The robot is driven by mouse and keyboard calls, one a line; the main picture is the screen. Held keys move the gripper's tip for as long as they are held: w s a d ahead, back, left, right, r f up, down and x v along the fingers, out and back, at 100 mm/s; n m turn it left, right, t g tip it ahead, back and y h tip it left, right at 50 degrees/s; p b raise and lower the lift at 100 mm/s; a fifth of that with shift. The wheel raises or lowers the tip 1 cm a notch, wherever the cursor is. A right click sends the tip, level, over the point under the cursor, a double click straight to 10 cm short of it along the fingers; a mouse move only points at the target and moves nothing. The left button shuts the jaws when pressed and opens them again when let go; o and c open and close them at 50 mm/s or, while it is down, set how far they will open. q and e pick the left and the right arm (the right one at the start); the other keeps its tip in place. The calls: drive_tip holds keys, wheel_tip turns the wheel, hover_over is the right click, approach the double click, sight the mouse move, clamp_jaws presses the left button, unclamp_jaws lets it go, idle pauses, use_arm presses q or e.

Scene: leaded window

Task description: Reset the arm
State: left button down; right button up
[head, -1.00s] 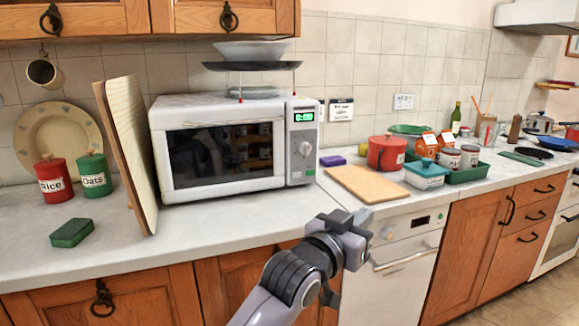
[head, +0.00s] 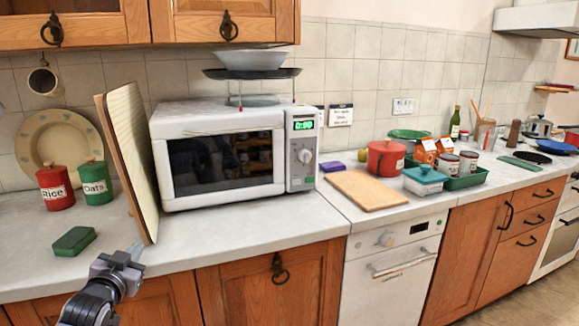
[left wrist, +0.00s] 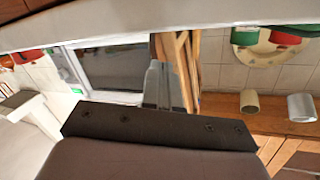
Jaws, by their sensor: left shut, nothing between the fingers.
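My left gripper (head: 134,252) is low at the front edge of the worktop, at the lower left of the head view. It is shut and holds nothing. It is just below the foot of the upright wooden boards (head: 127,160) and right of the green sponge (head: 74,241); I cannot tell whether it touches the boards. In the left wrist view the picture is upside down, and the shut fingers (left wrist: 156,84) show in the middle, in front of the boards. My right gripper is in neither view.
The white microwave (head: 230,155) stands on the worktop (head: 250,222), with red and green canisters (head: 55,186) to its left. A cutting board (head: 366,190) and a green tray (head: 470,179) with jars lie to its right. The air before the cabinets is clear.

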use_arm(q)
drive_tip(key=s+d+f+g+h, duration=0.1)
drive_tip(key=s+d+f, duration=0.2)
drive_tip(key=s+f, duration=0.3)
drive_tip(key=s+d+f+g+h, duration=0.1)
drive_tip(key=s+d+f, duration=0.2)
drive_tip(key=s+f, duration=0.25)
drive_tip(key=s+d+f+g, duration=0.2)
drive_tip(key=s+d+f, duration=0.1)
drive_tip(key=s+f, duration=0.3)
drive_tip(key=s+d+f+g, duration=0.1)
drive_tip(key=s+d+f, duration=0.2)
drive_tip(key=s, duration=0.6)
drive_tip(key=s+d+f+g+h, duration=0.1)
drive_tip(key=s+d+f, duration=0.1)
drive_tip(key=s, duration=0.7)
drive_tip(key=shift+s+d+f+n+g, duration=0.15)
drive_tip(key=shift+d+f+n+g, duration=0.2)
drive_tip(key=shift+f, duration=0.5)
